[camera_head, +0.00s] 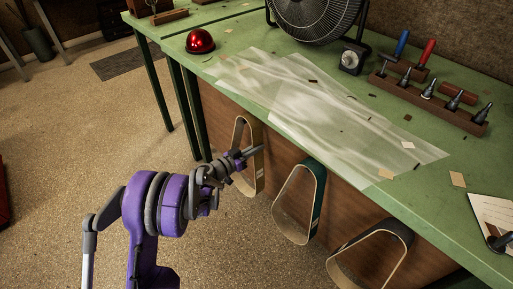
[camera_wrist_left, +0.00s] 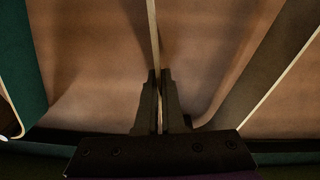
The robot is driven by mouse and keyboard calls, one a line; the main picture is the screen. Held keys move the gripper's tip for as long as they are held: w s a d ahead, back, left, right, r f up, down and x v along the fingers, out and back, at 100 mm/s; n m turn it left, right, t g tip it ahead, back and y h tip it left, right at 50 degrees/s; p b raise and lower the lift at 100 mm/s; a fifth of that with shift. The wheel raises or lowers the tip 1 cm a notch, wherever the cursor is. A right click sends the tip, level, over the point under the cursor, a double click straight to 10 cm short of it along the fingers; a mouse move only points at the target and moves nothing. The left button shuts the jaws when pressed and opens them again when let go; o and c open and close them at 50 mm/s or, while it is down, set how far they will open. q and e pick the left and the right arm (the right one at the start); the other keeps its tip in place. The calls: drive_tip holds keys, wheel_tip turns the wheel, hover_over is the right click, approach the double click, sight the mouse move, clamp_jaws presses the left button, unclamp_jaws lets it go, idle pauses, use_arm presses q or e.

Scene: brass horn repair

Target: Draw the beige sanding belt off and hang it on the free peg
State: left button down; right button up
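The beige sanding belt (camera_head: 239,133) hangs as a long loop against the brown front panel of the green bench, leftmost of three belts. My left gripper (camera_head: 250,153) is at the right side of this loop, partly hiding it. In the left wrist view, the thin edge of the beige belt (camera_wrist_left: 153,30) runs between the two close-set fingers (camera_wrist_left: 159,100), which look shut on that strand. A green belt (camera_head: 313,211) hangs to its right, and a dark belt (camera_head: 383,240) further right. I cannot make out a free peg. My right gripper is not in view.
The green bench top (camera_head: 225,62) overhangs the belts. On it lie a clear sheet (camera_head: 330,105), a red dome (camera_head: 200,41), a fan (camera_head: 315,15) and a wooden tool rack (camera_head: 425,100). The floor left of the bench is open.

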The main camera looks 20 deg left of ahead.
use_arm(q)
drive_tip(key=shift+f+b, duration=0.4)
drive_tip(key=shift+b, duration=0.05)
drive_tip(key=c, duration=1)
unclamp_jaws()
drive_tip(key=shift+o, duration=0.2)
drive_tip(key=v, duration=0.8)
idle(1.1)
